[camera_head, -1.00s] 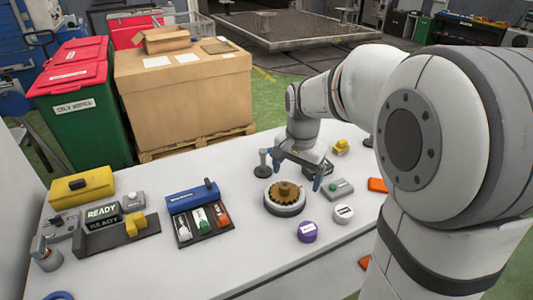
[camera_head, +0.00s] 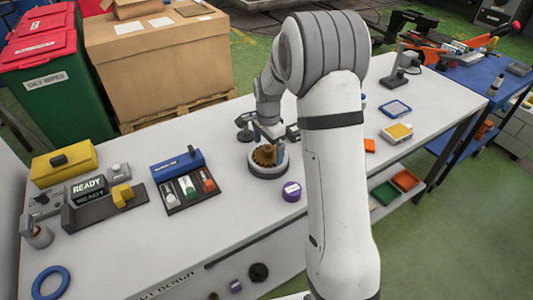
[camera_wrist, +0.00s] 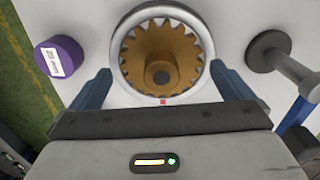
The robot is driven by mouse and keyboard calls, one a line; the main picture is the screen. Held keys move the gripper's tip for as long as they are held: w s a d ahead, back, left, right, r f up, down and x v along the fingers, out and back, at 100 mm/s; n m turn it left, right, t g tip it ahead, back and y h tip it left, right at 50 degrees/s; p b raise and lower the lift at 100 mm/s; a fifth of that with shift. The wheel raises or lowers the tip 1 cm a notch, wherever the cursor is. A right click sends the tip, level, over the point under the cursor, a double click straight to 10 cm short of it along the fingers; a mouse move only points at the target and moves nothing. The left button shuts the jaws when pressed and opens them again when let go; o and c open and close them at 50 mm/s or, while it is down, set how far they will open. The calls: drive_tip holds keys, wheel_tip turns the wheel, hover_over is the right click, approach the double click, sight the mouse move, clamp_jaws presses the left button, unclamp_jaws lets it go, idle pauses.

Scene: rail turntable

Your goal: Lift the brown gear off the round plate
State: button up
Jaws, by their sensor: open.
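The brown gear (camera_head: 264,155) lies flat on the round plate (camera_head: 268,173), near the middle of the white table. In the wrist view the gear (camera_wrist: 160,46) sits inside the plate's pale rim (camera_wrist: 119,28), with its hub facing up. My gripper (camera_head: 268,141) is open just over the gear. I cannot tell the exact height of the fingertips over the plate.
A purple labelled puck (camera_head: 291,191) stands just right of the plate. A dark-based post (camera_wrist: 268,51) stands close by in the wrist view. A blue tool case (camera_head: 178,170) and a yellow box (camera_head: 65,162) lie to the left.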

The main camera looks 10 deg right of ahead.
drive_tip(key=shift+f, duration=0.8)
drive_tip(key=shift+c, duration=0.3)
drive_tip(key=c, duration=1.1)
